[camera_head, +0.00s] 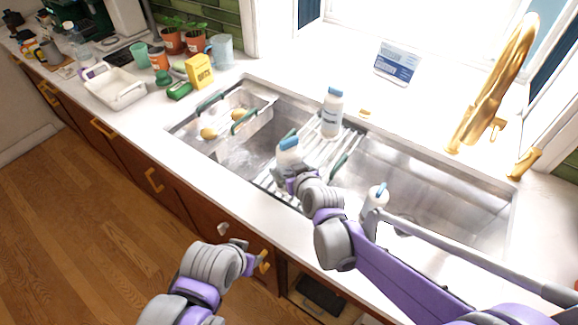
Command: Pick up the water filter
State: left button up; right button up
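Several white items with blue tops could be the water filter; I cannot tell which one is. One white blue-topped item (289,155) is tilted over the rack, right at my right gripper (290,180). The wrist hides the fingers, so I cannot tell whether they grip it. A white labelled bottle with a blue cap (332,114) stands upright at the back of the rack. A smaller white blue-topped item (376,197) shows in the right basin, partly behind my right arm. My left gripper (224,232) is in front of the counter's front edge, away from these items; its fingers are not clear.
The steel sink (440,195) has two basins, with a drying rack (318,150) across the middle and a strainer basket (238,122) at left. A gold faucet (495,85) rises at right. A yellow box (199,72), pots and a white tray (115,90) crowd the left counter.

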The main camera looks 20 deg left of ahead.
aim_at(290, 144)
grip_shut()
dwell(0.5)
jog(key=shift+r, duration=0.1)
notch_tip(290, 144, up, 10)
jog(key=shift+f+p, duration=0.1)
jog(key=shift+p, duration=0.3)
jog(key=shift+s, duration=0.1)
